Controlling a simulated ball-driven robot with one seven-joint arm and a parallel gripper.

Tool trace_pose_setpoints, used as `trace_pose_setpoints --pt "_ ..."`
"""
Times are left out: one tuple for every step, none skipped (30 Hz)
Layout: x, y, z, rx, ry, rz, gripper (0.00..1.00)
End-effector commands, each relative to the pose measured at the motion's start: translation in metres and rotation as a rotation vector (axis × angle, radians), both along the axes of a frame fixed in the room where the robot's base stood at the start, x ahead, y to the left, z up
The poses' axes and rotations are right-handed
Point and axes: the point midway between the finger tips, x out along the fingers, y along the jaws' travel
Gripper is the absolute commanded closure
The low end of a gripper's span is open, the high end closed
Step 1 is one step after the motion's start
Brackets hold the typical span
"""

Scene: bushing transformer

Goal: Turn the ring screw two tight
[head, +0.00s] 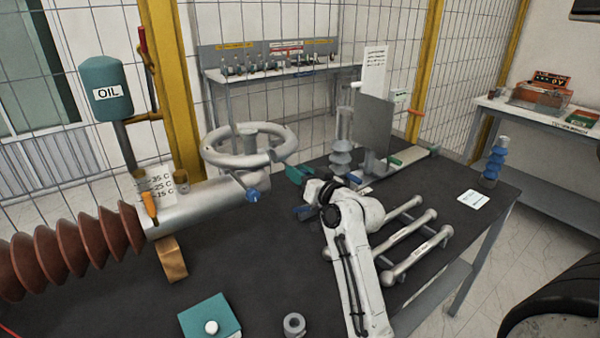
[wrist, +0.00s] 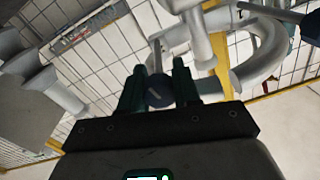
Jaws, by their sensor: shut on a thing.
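My gripper (head: 299,192) is over the dark table, to the right of the large grey ring (head: 248,158). In the wrist view my gripper (wrist: 158,86) has its two dark green fingers shut on a dark, round, slotted screw head (wrist: 158,91). A thin rod shows just above this screw head. The gripped screw is not clear in the head view. Another blue screw (head: 252,196) sits at the lower edge of the ring and pipe end, apart from the fingers. The grey ring also shows in the wrist view (wrist: 265,55).
A ribbed brown bushing (head: 75,245) with a grey pipe lies at left. Several grey rods (head: 412,245) lie right of my arm. A grey plate (head: 374,125) stands behind the gripper. A teal block (head: 209,317) and a grey nut (head: 294,324) sit at the front.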

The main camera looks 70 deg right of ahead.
Motion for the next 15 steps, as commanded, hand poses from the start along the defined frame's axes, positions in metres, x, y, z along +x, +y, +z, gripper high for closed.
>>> trace_pose_setpoints --pt "0.0013 0.0011 0.0011 0.031 -0.017 0.003 0.99" --pt "0.0010 0.0007 0.0010 0.045 -0.026 0.002 0.99" --pt "0.0007 0.0005 0.0007 0.061 -0.036 0.002 0.99" --pt "0.0007 0.0004 0.0006 0.070 -0.041 0.002 0.99" --pt "0.0007 0.0004 0.0004 0.075 -0.045 0.002 0.99" --pt "0.0007 0.0005 0.0002 0.078 -0.047 0.002 0.99" --pt "0.0007 0.0004 0.0001 0.079 -0.047 0.002 0.99" --pt "0.0007 0.0004 0.0001 0.078 -0.047 0.002 0.99" --pt "0.0007 0.0004 0.0001 0.078 -0.048 0.002 0.99" --pt "0.0007 0.0004 0.0001 0.078 -0.048 0.002 0.99" --pt "0.0007 0.0004 0.0002 0.077 -0.047 0.002 0.99" --pt "0.0007 0.0004 0.0002 0.077 -0.047 0.002 0.99" --pt "0.0007 0.0004 0.0002 0.077 -0.047 0.002 0.99" --pt "0.0007 0.0004 0.0002 0.077 -0.047 0.002 0.66" --pt "0.0006 0.0004 0.0002 0.077 -0.047 0.002 0.62"
